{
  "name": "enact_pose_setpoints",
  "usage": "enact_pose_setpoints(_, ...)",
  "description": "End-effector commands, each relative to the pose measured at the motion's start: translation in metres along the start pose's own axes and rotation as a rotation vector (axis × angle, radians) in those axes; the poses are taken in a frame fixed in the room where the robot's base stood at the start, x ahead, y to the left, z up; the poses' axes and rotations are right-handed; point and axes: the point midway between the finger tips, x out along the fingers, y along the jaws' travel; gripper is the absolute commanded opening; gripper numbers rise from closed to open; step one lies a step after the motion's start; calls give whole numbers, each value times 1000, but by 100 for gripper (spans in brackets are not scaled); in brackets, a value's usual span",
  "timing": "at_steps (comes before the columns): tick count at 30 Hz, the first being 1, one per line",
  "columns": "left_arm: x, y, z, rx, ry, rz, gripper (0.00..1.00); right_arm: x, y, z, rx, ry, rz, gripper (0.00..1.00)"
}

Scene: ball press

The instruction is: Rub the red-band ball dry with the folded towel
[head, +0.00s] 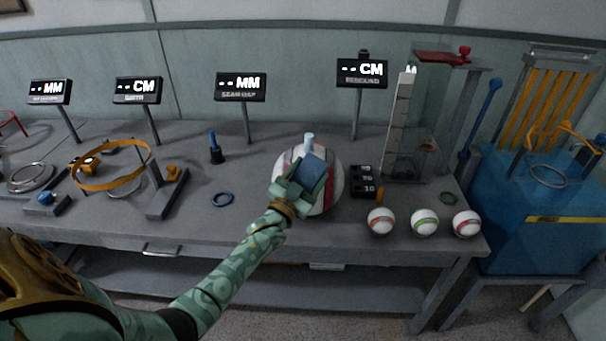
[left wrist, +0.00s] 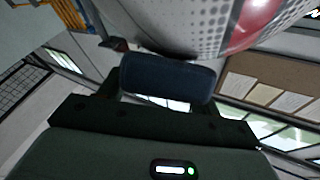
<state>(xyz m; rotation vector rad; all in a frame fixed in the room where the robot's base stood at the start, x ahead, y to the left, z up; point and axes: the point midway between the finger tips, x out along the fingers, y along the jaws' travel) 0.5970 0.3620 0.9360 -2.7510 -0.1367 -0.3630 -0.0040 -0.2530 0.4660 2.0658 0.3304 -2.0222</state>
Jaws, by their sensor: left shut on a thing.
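A white ball with a red band (head: 332,191) sits on the bench, partly hidden behind my left gripper. In the left wrist view the ball (left wrist: 185,22) fills the top, with dark dotted areas and a red patch at right. My left gripper (head: 301,187) is shut on the folded blue towel (head: 313,171), which is also a dark blue roll in the left wrist view (left wrist: 167,80). The towel is right against or very close to the ball's side; I cannot tell whether they touch. My right gripper is not in view.
Three smaller banded balls, orange (head: 381,221), green (head: 424,222) and red (head: 466,223), stand at the front right. A black number block (head: 363,183) is right of the ball.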

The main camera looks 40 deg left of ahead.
Motion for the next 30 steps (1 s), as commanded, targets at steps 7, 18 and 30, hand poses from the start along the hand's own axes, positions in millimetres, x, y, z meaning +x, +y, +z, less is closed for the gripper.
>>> enact_pose_setpoints(7, 5, 10, -2, 1, -2, 1, 41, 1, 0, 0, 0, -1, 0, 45)
enact_pose_setpoints(18, -4, -9, 1, 2, -1, 1, 41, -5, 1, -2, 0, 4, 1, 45)
enact_pose_setpoints(30, -6, -10, 3, -1, 0, 0, 41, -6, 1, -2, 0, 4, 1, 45)
